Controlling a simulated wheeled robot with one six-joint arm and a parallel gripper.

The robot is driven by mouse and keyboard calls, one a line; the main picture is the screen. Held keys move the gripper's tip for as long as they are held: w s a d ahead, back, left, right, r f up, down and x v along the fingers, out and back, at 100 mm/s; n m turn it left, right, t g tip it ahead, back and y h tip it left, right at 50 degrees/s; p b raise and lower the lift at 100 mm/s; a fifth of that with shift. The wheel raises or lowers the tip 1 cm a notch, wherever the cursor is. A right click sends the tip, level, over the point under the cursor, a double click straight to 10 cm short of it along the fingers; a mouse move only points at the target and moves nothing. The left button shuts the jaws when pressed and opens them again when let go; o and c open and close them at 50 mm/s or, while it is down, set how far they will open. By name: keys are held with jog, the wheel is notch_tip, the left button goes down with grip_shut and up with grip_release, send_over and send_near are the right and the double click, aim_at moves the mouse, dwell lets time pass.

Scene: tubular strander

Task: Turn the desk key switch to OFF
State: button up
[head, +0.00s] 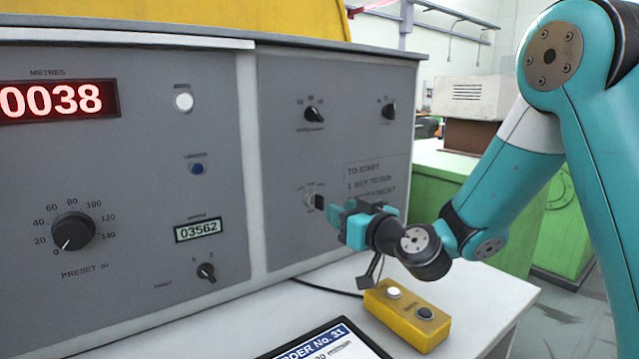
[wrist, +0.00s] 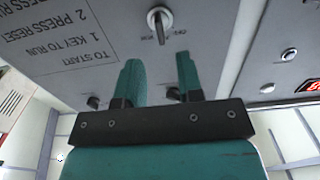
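The desk key switch (head: 311,201) is a small silver round lock with a key, low on the right grey panel. In the wrist view the key switch (wrist: 159,19) is at the top middle, with small labels beside it too blurred to read for certain. My gripper (head: 335,214) is just in front of the panel, close to the switch on its right. In the wrist view my gripper (wrist: 160,70) has its two teal fingers apart with nothing between them. The switch lies beyond the fingertips, roughly in line with the gap, and no contact shows.
A printed start notice (head: 376,180) is right of the switch. Black knobs (head: 314,114) sit above it. A yellow button box (head: 407,314) and an order tablet (head: 328,343) lie on the white desk (head: 220,335) below my gripper.

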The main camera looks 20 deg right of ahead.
aim_at(323, 201)
jog(key=p+x, duration=0.3)
jog(key=x, duration=0.3)
jog(key=shift+w+a+r+p, duration=0.15)
jog(key=shift+w+r+p, duration=0.05)
jog(key=shift+w+p, duration=0.15)
jog(key=shift+w+a+f, duration=0.2)
jog(key=shift+w, duration=0.6)
jog(key=shift+c, duration=0.5)
jog(key=c, duration=0.5)
